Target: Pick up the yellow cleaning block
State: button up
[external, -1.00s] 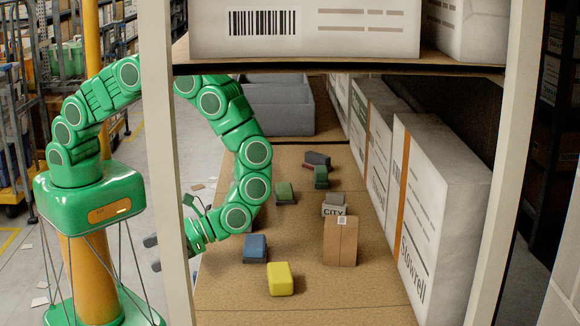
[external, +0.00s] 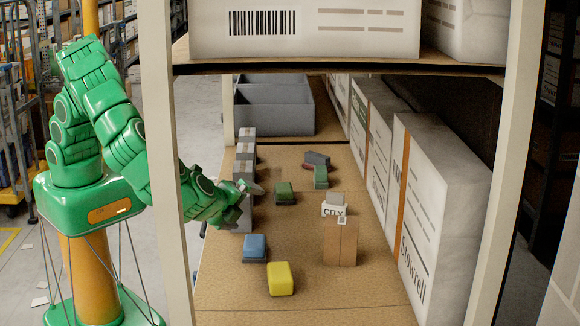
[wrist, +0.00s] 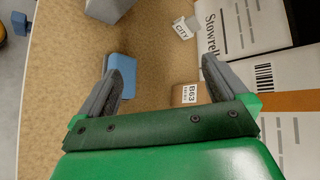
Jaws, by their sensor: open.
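The yellow cleaning block (external: 280,279) lies on the brown shelf board near its front, right of and nearer than a blue block (external: 255,248). I cannot make out the yellow block in the wrist view. My gripper (external: 245,200) is open and empty at the left side of the shelf, farther back than both blocks and apart from the yellow one. In the wrist view, its two grey fingers (wrist: 165,62) are spread, with the blue block (wrist: 121,66) just beside the left finger.
A small brown carton (external: 340,242) and a "CITY" box (external: 333,206) stand right of the blocks. Green blocks (external: 284,193) lie farther back. Large white boxes (external: 440,210) line the right. A post (external: 168,150) and upper shelf (external: 340,69) frame the opening.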

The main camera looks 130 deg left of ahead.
jog(key=w+d+r+m+t+y, duration=0.2)
jog(key=w+d+r+m+t, duration=0.35)
jog(key=w+m+t, duration=0.35)
notch_tip(320, 180, down, 4)
jog(key=w+d+m+t+h, duration=0.1)
jog(key=d+m, duration=0.1)
jog(key=m, duration=0.3)
jog(key=m+t+h, duration=0.1)
jog(key=m+h, duration=0.2)
jog(key=m, duration=0.6)
send_near(287, 275)
jog(key=shift+s+f, duration=0.15)
jog(key=shift+s, duration=0.45)
jog(key=shift+s+f, duration=0.15)
jog(key=shift+s, duration=0.45)
jog(key=shift+w+a+f, duration=0.2)
jog(key=shift+a+f, duration=0.15)
jog(key=shift+a, duration=0.05)
jog(key=shift+x, duration=5.5)
jog(key=shift+w+r, duration=0.1)
jog(key=shift+r, duration=0.1)
jog(key=c, duration=0.7)
